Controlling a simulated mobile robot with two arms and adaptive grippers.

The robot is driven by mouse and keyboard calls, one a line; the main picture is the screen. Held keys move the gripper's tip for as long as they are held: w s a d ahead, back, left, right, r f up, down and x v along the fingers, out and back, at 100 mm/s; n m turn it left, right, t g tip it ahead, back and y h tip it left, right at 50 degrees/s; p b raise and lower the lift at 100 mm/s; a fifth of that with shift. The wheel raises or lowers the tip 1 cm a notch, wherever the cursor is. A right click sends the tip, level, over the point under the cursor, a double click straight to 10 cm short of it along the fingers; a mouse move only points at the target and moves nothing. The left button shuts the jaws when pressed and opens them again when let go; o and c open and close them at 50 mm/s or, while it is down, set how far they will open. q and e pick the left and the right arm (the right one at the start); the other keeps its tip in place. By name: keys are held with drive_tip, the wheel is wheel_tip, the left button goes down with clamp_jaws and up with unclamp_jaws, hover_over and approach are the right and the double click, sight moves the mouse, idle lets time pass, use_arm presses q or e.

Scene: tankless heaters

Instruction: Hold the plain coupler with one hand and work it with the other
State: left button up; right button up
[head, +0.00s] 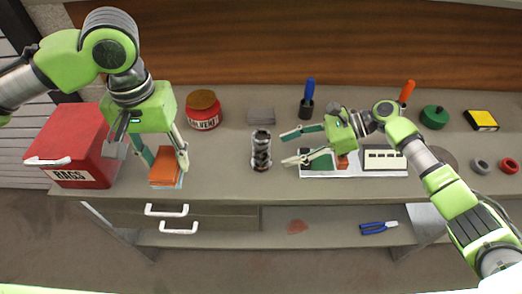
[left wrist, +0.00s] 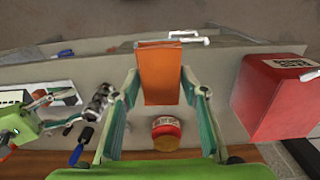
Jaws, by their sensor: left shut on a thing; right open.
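A patterned silver-and-black metal cylinder (head: 261,150), which may be the plain coupler, stands upright on the bench; it also shows in the left wrist view (left wrist: 98,103). My right gripper (head: 284,148) is open just to its right, its two fingers pointing at it, with nothing between them. My left gripper (head: 166,162) is shut on an orange block (head: 164,170) at the bench's front left. In the left wrist view the orange block (left wrist: 161,76) lies between the two fingers. The coupler is apart from the left gripper.
A red rags box (head: 75,140) stands at the left and a red solvent jar (head: 204,112) behind. A white tray (head: 318,174) lies under my right gripper. A blue-handled tool (head: 308,95), green tin (head: 434,117) and grey ring (head: 480,166) are further right. Bench between the orange block and cylinder is clear.

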sight(268, 155)
use_arm(q)
wheel_tip(268, 155, down, 3)
drive_tip(key=shift+r+b, duration=0.15)
drive_tip(key=shift+b, duration=0.9)
use_arm(e)
drive_tip(key=x, duration=0.4)
drive_tip(key=shift+a+f, duration=0.1)
drive_tip(key=shift+f, duration=0.1)
use_arm(q)
drive_tip(key=shift+r+p, duration=0.6)
use_arm(e)
drive_tip(key=x, duration=0.2)
drive_tip(key=shift+a, duration=0.4)
drive_tip(key=shift+a+f, duration=0.25)
drive_tip(key=shift+a, duration=0.2)
drive_tip(key=shift+c, duration=0.2)
drive_tip(key=c, duration=0.8)
